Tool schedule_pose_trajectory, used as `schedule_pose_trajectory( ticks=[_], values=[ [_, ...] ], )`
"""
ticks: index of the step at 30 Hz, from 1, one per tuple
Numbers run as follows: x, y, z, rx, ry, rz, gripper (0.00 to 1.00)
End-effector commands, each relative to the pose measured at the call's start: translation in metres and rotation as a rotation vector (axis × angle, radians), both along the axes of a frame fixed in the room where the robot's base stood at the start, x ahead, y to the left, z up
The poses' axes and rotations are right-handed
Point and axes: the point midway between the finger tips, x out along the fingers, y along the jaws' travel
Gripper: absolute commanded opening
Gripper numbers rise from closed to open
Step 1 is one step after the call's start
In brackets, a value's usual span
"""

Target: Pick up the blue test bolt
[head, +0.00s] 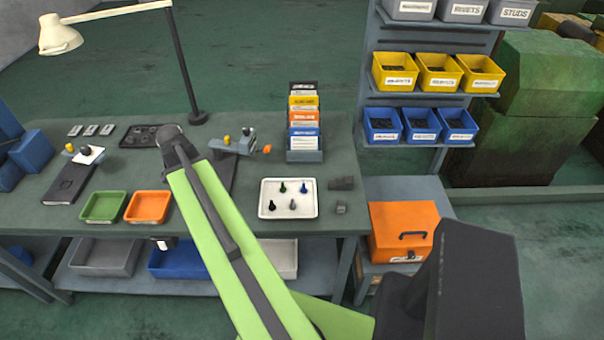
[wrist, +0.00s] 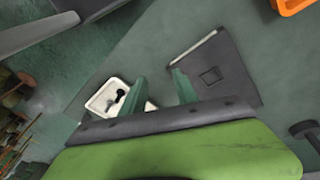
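The blue test bolt (head: 303,188) stands in the back right of a white tray (head: 265,192) on the workbench in the head view. A dark green bolt (head: 283,187), a black bolt (head: 272,205) and a grey bolt (head: 293,205) share the tray. In the wrist view my gripper (wrist: 158,80) shows two green fingers spread apart with nothing between them. The tray (wrist: 97,104) lies beyond the left finger, which partly covers it. A dark bolt (wrist: 121,93) shows there; I cannot make out the blue one. My gripper's fingers do not show clearly in the head view.
An orange tray (head: 148,207) and a green tray (head: 103,207) sit left on the bench. A card rack (head: 304,155) stands behind the white tray, small grey blocks (head: 341,184) right of it. A lamp (head: 62,35) rises at the back. An orange case (head: 403,232) stands right.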

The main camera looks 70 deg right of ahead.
Motion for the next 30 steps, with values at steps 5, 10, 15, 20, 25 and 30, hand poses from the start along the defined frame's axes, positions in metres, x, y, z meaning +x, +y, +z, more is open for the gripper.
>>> schedule_pose_trajectory(
  ticks=[5,10,15,20,25,30],
  values=[
    [-0.112,-0.112,0.061,-0.148,-0.004,-0.62,0.36],
    [-0.169,-0.148,0.075,-0.229,-0.006,-0.894,0.36],
    [-0.177,-0.152,0.073,-0.241,-0.007,-0.933,0.36],
    [-0.18,-0.154,0.055,-0.24,-0.008,-0.929,0.36],
    [-0.191,-0.159,0.019,-0.24,-0.009,-0.928,0.36],
    [-0.204,-0.166,-0.016,-0.24,-0.008,-0.927,0.36]
  ],
)
